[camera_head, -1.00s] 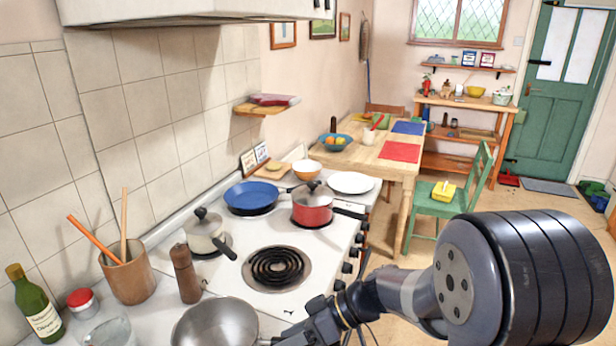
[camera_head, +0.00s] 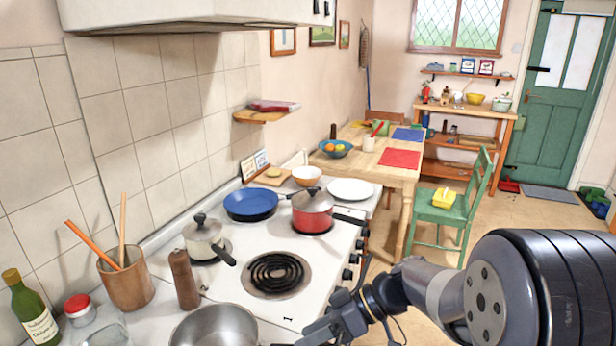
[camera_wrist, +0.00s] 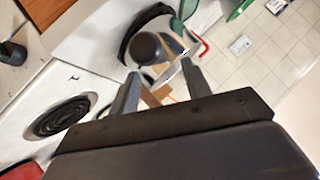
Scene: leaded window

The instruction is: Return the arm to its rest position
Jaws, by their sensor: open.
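My arm reaches in from the lower right of the head view, with its large dark joint nearest the camera. My gripper (camera_head: 305,332) is at the bottom of that view, over the front edge of the hob and right of the steel pan (camera_head: 214,326). In the wrist view its two fingers (camera_wrist: 160,72) stand apart, with no held object visible between them. A dark round object (camera_wrist: 146,46) lies beyond the fingers there; I cannot tell what it is.
The white hob (camera_head: 215,277) carries a coil burner (camera_head: 276,274), a cream pot (camera_head: 203,237), a blue frying pan (camera_head: 250,203) and a red pot (camera_head: 312,213). A pepper mill (camera_head: 184,279) stands left. A green chair (camera_head: 452,212) and open floor lie right.

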